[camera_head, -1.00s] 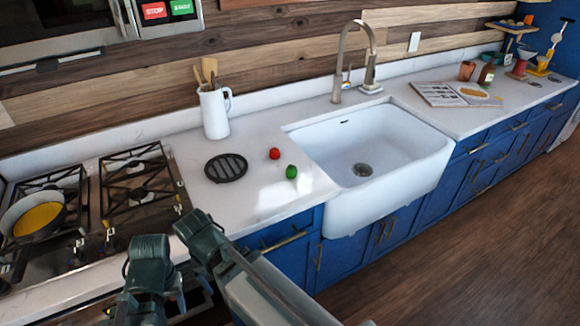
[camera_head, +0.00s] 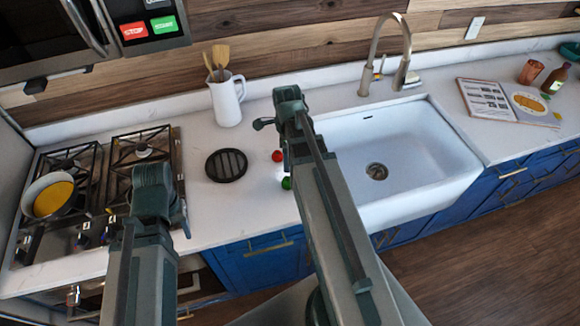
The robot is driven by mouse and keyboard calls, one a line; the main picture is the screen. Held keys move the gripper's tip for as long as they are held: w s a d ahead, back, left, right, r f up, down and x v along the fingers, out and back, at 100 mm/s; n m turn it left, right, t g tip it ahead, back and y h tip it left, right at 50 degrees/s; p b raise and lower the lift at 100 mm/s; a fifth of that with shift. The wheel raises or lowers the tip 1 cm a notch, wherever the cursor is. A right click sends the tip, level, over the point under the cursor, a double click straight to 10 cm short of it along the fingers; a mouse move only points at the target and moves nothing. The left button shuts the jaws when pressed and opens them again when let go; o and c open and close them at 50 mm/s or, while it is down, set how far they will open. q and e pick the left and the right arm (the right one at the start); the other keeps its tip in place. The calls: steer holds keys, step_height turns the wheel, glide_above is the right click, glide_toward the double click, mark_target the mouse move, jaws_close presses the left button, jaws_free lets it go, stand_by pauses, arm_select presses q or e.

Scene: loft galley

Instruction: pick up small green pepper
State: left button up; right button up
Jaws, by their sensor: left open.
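The small green pepper (camera_head: 287,183) lies on the white counter left of the sink, partly covered by my right arm. A round red vegetable (camera_head: 277,156) lies just behind it. My left gripper (camera_head: 183,218) is open and empty, near the counter's front edge beside the stove, well left of the pepper; its fingers show only in small part. My right arm reaches over the counter just right of the pepper. Its fingers are hidden behind its own links, so whether they touch the pepper cannot be seen.
A black round trivet (camera_head: 226,165) lies left of the pepper. A white jug with wooden utensils (camera_head: 224,102) stands behind it. The white sink (camera_head: 430,140) with a tall tap (camera_head: 376,60) is to the right. A pan (camera_head: 50,197) sits on the stove.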

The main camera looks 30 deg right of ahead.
mark_target(287, 179)
step_height(287, 179, down, 8)
steer(key=b, duration=0.8)
steer(key=shift+d+f, duration=0.1)
steer(key=shift+f+b, duration=0.15)
steer(key=shift+b, duration=0.2)
steer(key=shift+f, duration=0.1)
steer(key=f+b, duration=0.5)
steer(key=shift+a, duration=0.2)
jaws_close()
